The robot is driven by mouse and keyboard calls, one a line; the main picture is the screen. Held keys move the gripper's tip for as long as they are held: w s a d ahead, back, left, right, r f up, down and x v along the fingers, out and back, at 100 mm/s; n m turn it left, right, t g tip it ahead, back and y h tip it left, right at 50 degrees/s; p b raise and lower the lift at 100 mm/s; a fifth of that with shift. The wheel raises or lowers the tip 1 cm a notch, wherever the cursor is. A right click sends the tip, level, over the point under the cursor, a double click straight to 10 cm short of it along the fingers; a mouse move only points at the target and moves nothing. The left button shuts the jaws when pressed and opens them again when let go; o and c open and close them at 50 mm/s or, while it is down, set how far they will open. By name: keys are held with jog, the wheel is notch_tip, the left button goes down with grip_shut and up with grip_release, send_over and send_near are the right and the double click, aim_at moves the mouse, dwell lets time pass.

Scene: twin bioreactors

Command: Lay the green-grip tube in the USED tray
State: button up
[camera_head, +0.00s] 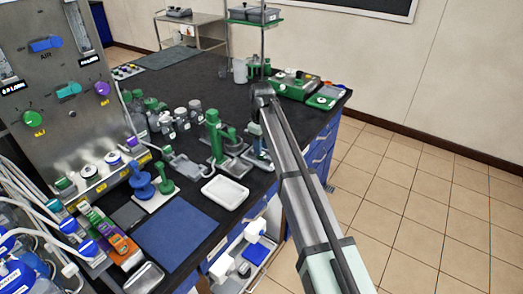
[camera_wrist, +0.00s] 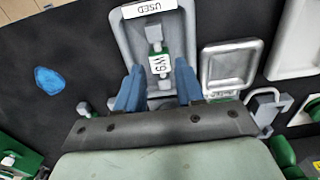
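The grey USED tray (camera_wrist: 127,38) is at the top middle of the wrist view, its label upside down. The green-grip tube (camera_wrist: 156,47) lies in it, with a white tag (camera_wrist: 159,64) across it. My gripper (camera_wrist: 160,78) has two blue fingers, standing apart on either side of the tube's near end. Gaps show between the fingers and the tube, so the gripper looks open; the height of the fingertips over the tray is hard to tell. In the head view, the gripper area is small and partly hidden by my arm.
A small metal tray (camera_wrist: 229,66) is right of the USED tray, with a white tray (camera_wrist: 297,40) beyond; the white one shows in the head view (camera_head: 226,191). A green stand (camera_head: 215,140) and bottles are close by. A blue patch (camera_wrist: 50,81) lies on the dark bench.

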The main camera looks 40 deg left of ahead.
notch_tip(320, 180, up, 10)
jog(key=shift+f, duration=0.15)
jog(key=shift+o, duration=0.2)
